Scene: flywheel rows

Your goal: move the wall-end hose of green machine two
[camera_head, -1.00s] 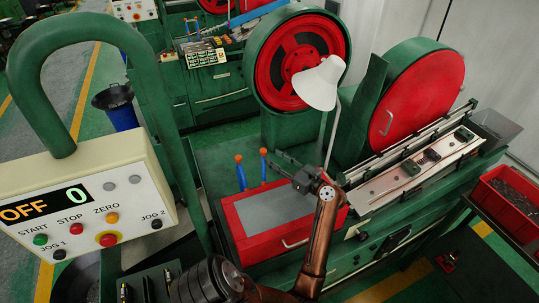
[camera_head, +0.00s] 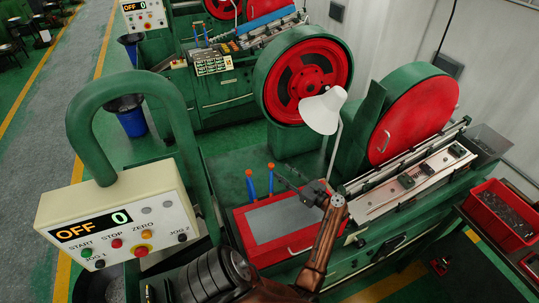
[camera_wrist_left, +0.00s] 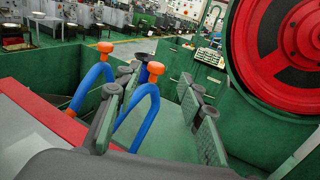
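Two blue hoses with orange tips stand upright at the back left of the red tray (camera_head: 238,222) on the near green machine (camera_head: 340,262). The right hose (camera_head: 271,183) is on the wall side; the left hose (camera_head: 250,188) is beside it. My left gripper (camera_head: 294,186) is over the tray's back edge, just right of the right hose. In the left wrist view it (camera_wrist_left: 163,88) is open, fingers apart. The right hose (camera_wrist_left: 141,105) shows between the fingers, close to the left finger; contact is unclear. The left hose (camera_wrist_left: 92,83) is outside, partly behind that finger. My right gripper is not in view.
A white lamp (camera_head: 322,110) rises behind my left gripper. A red flywheel (camera_head: 303,82) stands behind the hoses. A control box (camera_head: 115,222) stands at front left. A red bin (camera_head: 503,212) is at the right. Another green machine (camera_head: 220,90) stands farther back.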

